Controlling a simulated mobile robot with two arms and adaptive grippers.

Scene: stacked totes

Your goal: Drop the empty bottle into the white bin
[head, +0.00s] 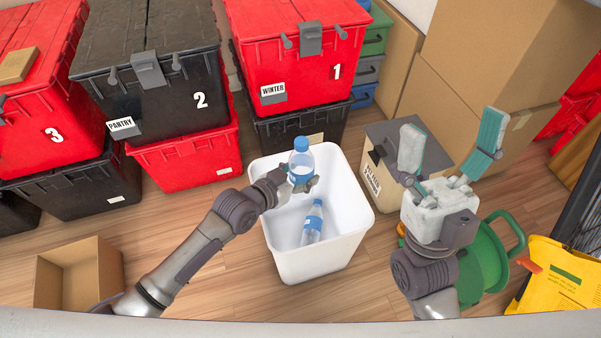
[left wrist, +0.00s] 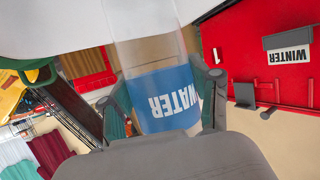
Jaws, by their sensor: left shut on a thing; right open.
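A clear bottle with a blue cap and blue label (head: 301,160) is held upright by my left gripper (head: 300,184) over the far part of the white bin (head: 345,230). In the left wrist view the bottle's blue "WATER" label (left wrist: 165,98) sits between my left fingers (left wrist: 165,105). A second clear bottle with a blue cap (head: 313,222) is inside the bin, leaning. My right gripper (head: 452,150) is open and empty, to the right of the bin, with its fingers pointing up.
Stacked red and black totes (head: 150,70) stand behind and left of the bin. A small tote with a grey lid (head: 405,140) is right of it. A green reel (head: 485,265), a yellow bag (head: 560,280) and an open cardboard box (head: 80,275) lie around. Wooden floor shows left of the bin.

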